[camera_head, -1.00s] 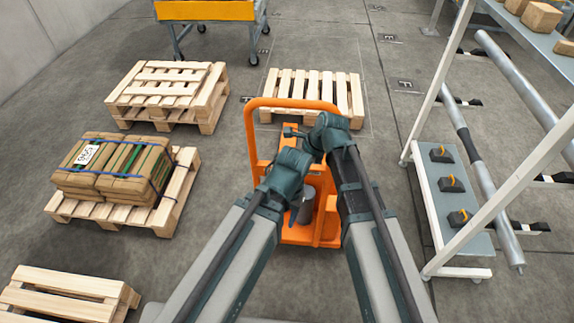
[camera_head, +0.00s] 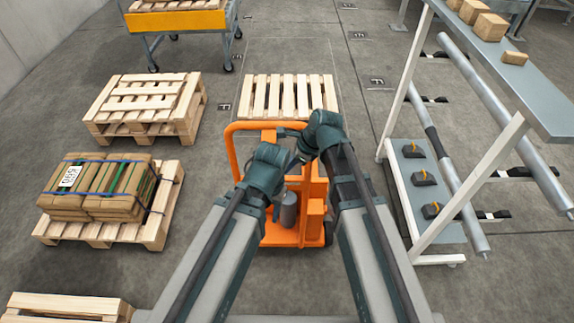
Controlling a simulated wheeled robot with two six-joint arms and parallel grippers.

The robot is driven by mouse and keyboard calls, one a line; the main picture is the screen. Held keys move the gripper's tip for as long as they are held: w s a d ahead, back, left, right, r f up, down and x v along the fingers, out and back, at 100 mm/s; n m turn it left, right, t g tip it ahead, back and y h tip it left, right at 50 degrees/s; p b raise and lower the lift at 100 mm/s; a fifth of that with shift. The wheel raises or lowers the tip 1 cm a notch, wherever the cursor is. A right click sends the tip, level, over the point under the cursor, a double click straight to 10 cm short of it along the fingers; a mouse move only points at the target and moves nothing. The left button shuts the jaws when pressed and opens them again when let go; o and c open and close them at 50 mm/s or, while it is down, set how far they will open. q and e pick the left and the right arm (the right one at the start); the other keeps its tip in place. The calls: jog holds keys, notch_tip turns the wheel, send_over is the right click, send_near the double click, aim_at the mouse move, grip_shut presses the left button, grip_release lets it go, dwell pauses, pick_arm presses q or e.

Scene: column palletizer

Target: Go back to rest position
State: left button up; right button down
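My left arm comes in from the lower left and my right arm from the lower right. Their wrists nearly meet in front of an orange pallet truck (camera_head: 312,200). My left gripper (camera_head: 297,163) is small and dark, partly hidden by the wrists, and I cannot tell if it is open. My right gripper (camera_head: 285,133) points left near the truck's orange handle, and its finger state is too small to tell. I see no object held in either one. The truck stands on the floor before an empty wooden pallet (camera_head: 290,96).
At left are stacked empty pallets (camera_head: 145,105), a pallet (camera_head: 150,225) loaded with strapped brown sacks (camera_head: 100,187), and another pallet (camera_head: 65,308). An orange-and-grey cart (camera_head: 176,21) stands behind. At right is a white-framed rack (camera_head: 470,190) with boxes (camera_head: 490,27) on top. Grey floor lies between.

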dwell(0.4)
jog(key=s+d+f+n+h, duration=0.1)
jog(key=s+d+n+h, duration=0.1)
jog(key=s+d+n, duration=0.55)
jog(key=s+d+f+n+h, duration=0.1)
jog(key=s+d+n+h, duration=0.15)
jog(key=d+n, duration=0.9)
jog(key=s+a+n+g, duration=0.1)
jog(key=s+a+n, duration=0.1)
jog(key=a, duration=0.4)
jog(key=s+a+n+h, duration=0.1)
jog(key=s+a+n, duration=0.1)
jog(key=a, duration=0.4)
jog(key=shift+s+a+n+g, duration=0.4)
